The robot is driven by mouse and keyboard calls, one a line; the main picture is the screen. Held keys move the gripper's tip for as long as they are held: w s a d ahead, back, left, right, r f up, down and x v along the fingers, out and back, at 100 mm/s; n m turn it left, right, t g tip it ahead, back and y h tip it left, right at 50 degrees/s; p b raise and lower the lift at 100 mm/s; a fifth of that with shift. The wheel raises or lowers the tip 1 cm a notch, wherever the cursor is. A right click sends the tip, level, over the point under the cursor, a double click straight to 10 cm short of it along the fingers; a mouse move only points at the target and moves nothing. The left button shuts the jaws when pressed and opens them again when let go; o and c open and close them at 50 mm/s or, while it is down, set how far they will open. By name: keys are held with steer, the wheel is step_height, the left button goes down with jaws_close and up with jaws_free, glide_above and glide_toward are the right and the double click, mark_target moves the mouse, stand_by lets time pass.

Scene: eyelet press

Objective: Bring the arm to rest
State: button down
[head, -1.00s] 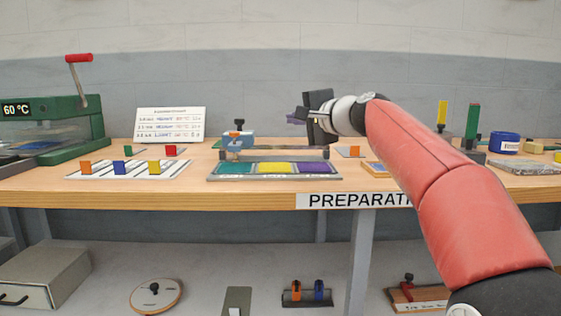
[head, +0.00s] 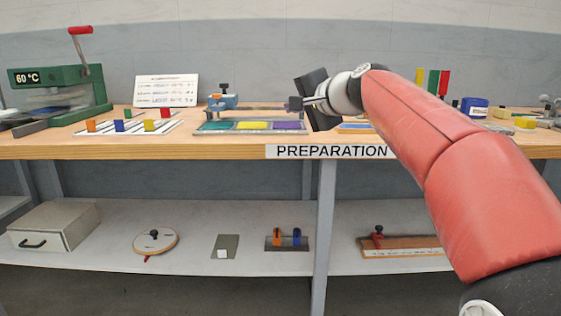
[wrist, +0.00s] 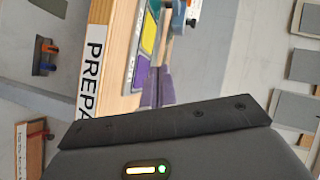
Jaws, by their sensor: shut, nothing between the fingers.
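My gripper (head: 297,104) is raised above the front part of the workbench (head: 218,145), right of the tray with teal, yellow and purple pads (head: 250,129). Its fingers point left in the head view and look closed with nothing held. My red-sleeved arm reaches in from the lower right. In the wrist view, the fingers (wrist: 157,88) extend towards the bench edge and the purple pad (wrist: 138,78). The dark gripper body fills the bottom of that view.
A green press (head: 75,95) stands at the left, near a rack with coloured blocks (head: 105,132). A white card (head: 166,91) stands behind. Coloured blocks and a blue tin (head: 474,108) are at the right. The lower shelf holds a grey box (head: 54,226) and tools.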

steer(key=s+d+f+n+g+h, duration=0.2)
steer(key=s+d+f, duration=0.2)
steer(key=s+f, duration=0.6)
steer(key=s+d+f+n+g+h, duration=0.2)
steer(key=s+d+f+n+h, duration=0.1)
steer(key=s+f, duration=0.8)
steer(key=s+d+f+n+g+h, duration=0.2)
steer(key=s+d+f, duration=0.3)
steer(key=s+f, duration=0.5)
steer(key=s+n+h, duration=0.1)
steer(key=s, duration=0.3)
steer(key=shift+d+f+g+p, duration=0.15)
steer(key=shift+f+g+p, duration=0.15)
steer(key=shift+g+p, duration=0.1)
